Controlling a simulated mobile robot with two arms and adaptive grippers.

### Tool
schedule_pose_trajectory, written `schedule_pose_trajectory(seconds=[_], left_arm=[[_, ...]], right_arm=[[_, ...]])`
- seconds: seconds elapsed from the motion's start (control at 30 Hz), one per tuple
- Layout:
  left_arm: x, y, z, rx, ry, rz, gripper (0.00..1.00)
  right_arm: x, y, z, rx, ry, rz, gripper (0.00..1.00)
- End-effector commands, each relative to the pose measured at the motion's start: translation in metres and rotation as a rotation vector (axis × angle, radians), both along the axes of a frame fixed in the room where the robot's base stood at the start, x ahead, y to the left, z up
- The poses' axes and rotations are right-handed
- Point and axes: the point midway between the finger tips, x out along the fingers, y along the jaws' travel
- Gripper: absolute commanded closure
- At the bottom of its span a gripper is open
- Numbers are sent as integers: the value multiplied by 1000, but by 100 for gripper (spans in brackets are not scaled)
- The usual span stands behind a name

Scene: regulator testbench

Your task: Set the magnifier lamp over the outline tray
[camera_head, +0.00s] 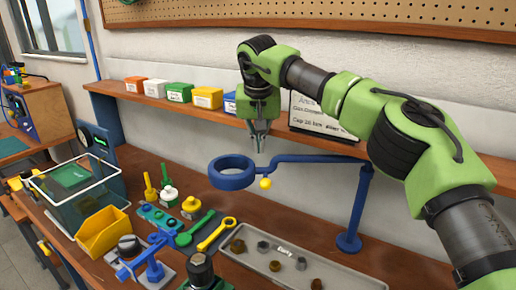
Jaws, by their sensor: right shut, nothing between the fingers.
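The blue magnifier lamp has a thick ring head (232,172), a bent arm and a post on a round base (348,242) at the right of the bench. A small yellow ball knob (266,184) hangs beside the ring. The grey outline tray (345,277) lies at the front, with several dark metal parts in it and a small label. The ring is to the left of and behind the tray. My right gripper (260,150) points down just above the lamp arm near the ring, shut and empty. I cannot tell if it touches the arm. My left gripper is out of view.
A shelf (160,100) with several coloured boxes and a sign (318,118) runs behind. Green and yellow tools and fittings (178,222) crowd the bench left of the tray. A yellow bin (103,232) and a clear box (80,195) stand further left.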

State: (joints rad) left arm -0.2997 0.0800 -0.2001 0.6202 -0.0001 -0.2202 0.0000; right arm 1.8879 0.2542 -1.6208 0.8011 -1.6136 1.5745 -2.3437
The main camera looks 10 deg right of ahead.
Motion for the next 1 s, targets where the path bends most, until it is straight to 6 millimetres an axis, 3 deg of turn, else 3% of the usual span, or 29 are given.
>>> schedule_pose_trajectory(seconds=[0.4, 1.0], left_arm=[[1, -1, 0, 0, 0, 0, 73], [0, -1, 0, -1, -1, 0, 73]], right_arm=[[-34, 10, 5, 1, -3, 3, 100], [-40, 11, 5, 1, -3, 8, 100]])
